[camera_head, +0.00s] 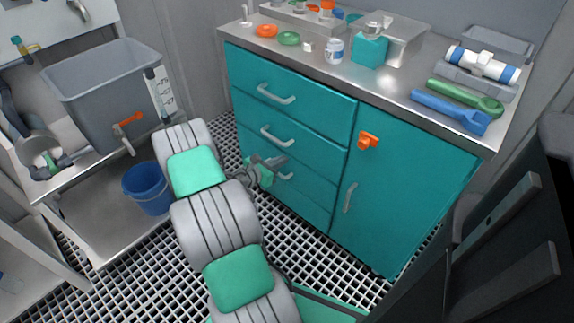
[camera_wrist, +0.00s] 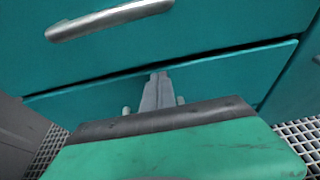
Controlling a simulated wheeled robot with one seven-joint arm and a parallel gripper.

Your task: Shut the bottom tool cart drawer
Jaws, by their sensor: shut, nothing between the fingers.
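The teal tool cart has a stack of drawers on its left. The bottom drawer (camera_head: 300,201) is the lowest front, and its handle (camera_head: 285,176) is partly hidden by my gripper. In the wrist view the bottom drawer (camera_wrist: 225,75) shows a thin lit top edge with a dark gap above it, so it looks slightly out from the cart. My gripper (camera_head: 280,160) is shut and empty in front of the lower drawers. In the wrist view its fingertips (camera_wrist: 158,77) point at the bottom drawer's front; I cannot tell whether they touch.
The middle drawer (camera_head: 298,133) above looks shut, and its handle (camera_wrist: 110,18) stands out at the upper left. The cart's door (camera_head: 400,190) with an orange latch (camera_head: 368,141) is on the right. A blue bucket (camera_head: 147,188) stands left of my arm. The floor is grating.

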